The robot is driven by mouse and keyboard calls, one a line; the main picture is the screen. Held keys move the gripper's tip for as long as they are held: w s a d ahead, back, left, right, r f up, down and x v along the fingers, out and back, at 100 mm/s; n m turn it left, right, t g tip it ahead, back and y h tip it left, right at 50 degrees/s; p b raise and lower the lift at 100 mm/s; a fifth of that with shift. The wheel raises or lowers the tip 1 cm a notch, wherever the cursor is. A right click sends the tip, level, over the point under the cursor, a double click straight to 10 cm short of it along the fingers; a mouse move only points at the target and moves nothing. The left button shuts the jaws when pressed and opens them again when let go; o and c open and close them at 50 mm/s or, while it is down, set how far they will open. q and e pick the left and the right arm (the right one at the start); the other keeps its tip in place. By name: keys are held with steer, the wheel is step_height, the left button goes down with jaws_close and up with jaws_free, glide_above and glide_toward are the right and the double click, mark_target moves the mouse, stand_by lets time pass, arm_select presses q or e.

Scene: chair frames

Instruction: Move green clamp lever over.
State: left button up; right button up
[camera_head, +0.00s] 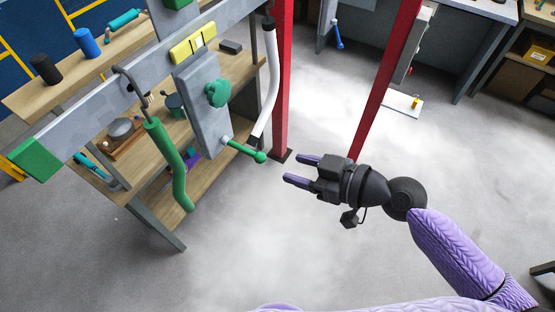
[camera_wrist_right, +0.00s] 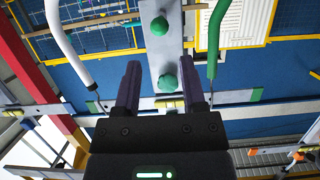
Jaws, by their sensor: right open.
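The clamp lever (camera_head: 243,151) is a short pale rod with a green ball end. It sticks out toward the lower right from the bottom of a grey upright plate (camera_head: 200,120), which also carries a green lobed knob (camera_head: 217,93). My right gripper (camera_head: 300,170) is open and empty, just right of the ball and apart from it, fingers pointing left toward it. In the right wrist view, a green ball (camera_wrist_right: 168,82) appears between the open fingers (camera_wrist_right: 162,88), in front of the plate (camera_wrist_right: 160,55); its distance is hard to judge. My left gripper is out of view.
A green handle (camera_head: 168,165) and a white handle (camera_head: 270,75) hang from the grey beam (camera_head: 85,120) on either side of the plate. Red posts (camera_head: 283,80) stand behind. A wooden shelf bench (camera_head: 150,180) is at left. The floor below my gripper is clear.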

mark_target(265, 159)
steer(key=x, duration=0.8)
steer(key=shift+a, duration=0.1)
steer(key=c, duration=0.7)
steer(key=shift+o, duration=0.2)
steer(key=shift+f+b, duration=1.1)
steer(key=shift+w+f, duration=0.1)
steer(key=shift+f, duration=0.05)
steer(key=shift+w+a+f+b, duration=0.1)
steer(key=shift+a+f+b, duration=0.05)
steer(key=shift+f+b, duration=0.45)
steer(key=shift+w+a+f+b, duration=0.1)
steer(key=shift+a+f+b, duration=0.05)
steer(key=shift+f+b, duration=0.4)
steer(key=shift+a, duration=0.1)
steer(key=shift+w, duration=0.1)
